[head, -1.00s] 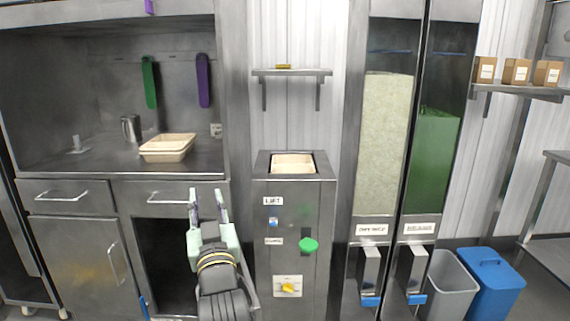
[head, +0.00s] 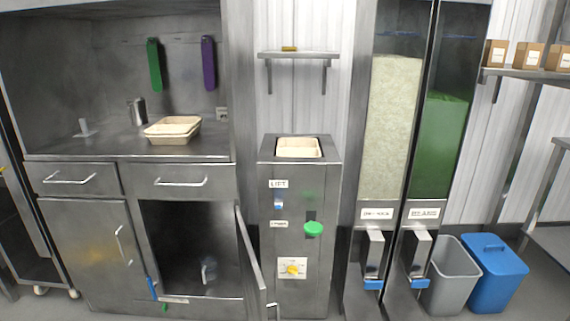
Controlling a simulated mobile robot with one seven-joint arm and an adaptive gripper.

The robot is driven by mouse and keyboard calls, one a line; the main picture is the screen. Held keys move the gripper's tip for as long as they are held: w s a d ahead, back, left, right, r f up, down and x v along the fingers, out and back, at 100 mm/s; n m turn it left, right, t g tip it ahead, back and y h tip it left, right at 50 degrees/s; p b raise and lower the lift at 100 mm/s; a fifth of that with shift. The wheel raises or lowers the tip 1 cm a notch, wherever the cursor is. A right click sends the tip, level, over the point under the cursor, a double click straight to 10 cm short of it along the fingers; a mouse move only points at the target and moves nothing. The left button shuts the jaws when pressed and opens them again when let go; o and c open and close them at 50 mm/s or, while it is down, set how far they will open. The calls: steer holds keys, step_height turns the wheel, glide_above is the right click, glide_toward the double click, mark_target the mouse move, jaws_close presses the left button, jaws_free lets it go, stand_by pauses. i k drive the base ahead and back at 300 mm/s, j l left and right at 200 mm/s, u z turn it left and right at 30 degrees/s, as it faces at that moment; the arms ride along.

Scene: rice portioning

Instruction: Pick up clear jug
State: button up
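A clear jug (head: 209,268) stands on the floor of the open lower cabinet (head: 172,235). It is small and faint against the dark inside, and its handle side is hard to make out. The cabinet's door (head: 252,268) is swung open on the right side of the opening. My gripper is not in view.
A metal jug (head: 138,112) and stacked beige trays (head: 172,138) sit on the counter above. The lift cabinet (head: 298,210) with a beige tray in its top stands right of the open door. Two tall dispensers and grey and blue bins (head: 494,278) are farther right.

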mark_target(208, 261)
steer(key=l+u, duration=0.35)
steer(key=l, duration=0.3)
steer(key=l+u, duration=0.3)
steer(key=l, duration=0.35)
steer(key=k+l+u, duration=0.2)
steer(key=l+u, duration=0.15)
steer(key=l, duration=0.25)
steer(key=i+j+z, duration=0.2)
steer(key=i+j, duration=0.2)
steer(key=j, duration=0.25)
steer(key=i+j+z, duration=0.1)
steer(key=j, duration=0.25)
steer(key=i+j+z, duration=0.1)
steer(key=i+j, duration=0.15)
steer(key=i+j+z, duration=0.1)
steer(key=j, duration=0.4)
steer(key=i+j+z, duration=0.1)
steer(key=j, duration=0.25)
steer(key=i+j, duration=0.15)
steer(key=i, duration=0.15)
steer(key=i+j, duration=0.1)
steer(key=i, duration=0.2)
